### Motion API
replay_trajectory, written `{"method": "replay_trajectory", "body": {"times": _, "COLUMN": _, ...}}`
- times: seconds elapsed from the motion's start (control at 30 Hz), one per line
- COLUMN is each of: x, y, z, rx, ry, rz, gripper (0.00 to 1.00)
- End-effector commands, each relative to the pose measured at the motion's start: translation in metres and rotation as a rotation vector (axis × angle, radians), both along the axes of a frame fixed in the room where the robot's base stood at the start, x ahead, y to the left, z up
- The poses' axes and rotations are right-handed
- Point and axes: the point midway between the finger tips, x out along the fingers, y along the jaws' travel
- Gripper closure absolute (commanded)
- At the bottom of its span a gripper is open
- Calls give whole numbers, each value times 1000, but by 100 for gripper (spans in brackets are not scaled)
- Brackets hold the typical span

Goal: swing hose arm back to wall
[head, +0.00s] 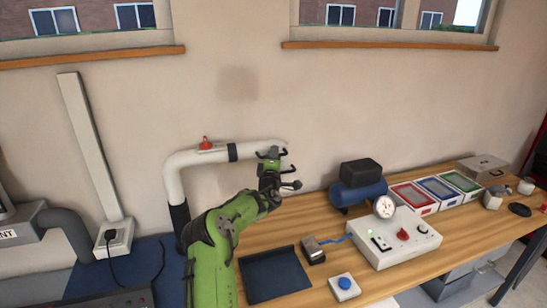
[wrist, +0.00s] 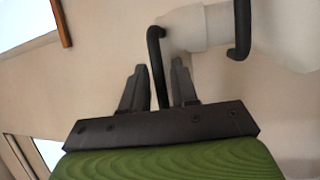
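The hose arm (head: 205,158) is a white pipe along the wall. It bends down at its left end into a black sleeve and carries a red lever (head: 206,143) on top. My gripper (head: 272,165) is at its right end, partly hiding that end. In the wrist view, the white end of the arm (wrist: 185,28) has a black handle (wrist: 157,50) on its left and another black bar (wrist: 242,30) on its right. The left handle runs down between my gripper's fingers (wrist: 159,85), which sit close on both sides of it.
A white wall duct (head: 92,150) stands left. The wall above the pipe is bare.

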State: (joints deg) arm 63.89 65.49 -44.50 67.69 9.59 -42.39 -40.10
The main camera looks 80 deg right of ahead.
Motion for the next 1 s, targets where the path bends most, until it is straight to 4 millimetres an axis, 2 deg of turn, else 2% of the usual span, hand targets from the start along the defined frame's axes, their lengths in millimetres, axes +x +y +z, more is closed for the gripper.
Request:
{"method": "replay_trajectory", "body": {"times": 0.33, "x": 0, "y": 1, "z": -1, "rx": 1, "ry": 0, "rz": -1, "gripper": 62}}
{"method": "replay_trajectory", "body": {"times": 0.47, "x": 0, "y": 12, "z": -3, "rx": 1, "ry": -1, "rz": -2, "gripper": 62}}
{"method": "replay_trajectory", "body": {"times": 0.67, "x": -2, "y": 50, "z": -11, "rx": 3, "ry": -2, "rz": -1, "gripper": 62}}
{"method": "replay_trajectory", "body": {"times": 1.0, "x": -7, "y": 127, "z": -27, "rx": 1, "ry": -3, "rz": 1, "gripper": 62}}
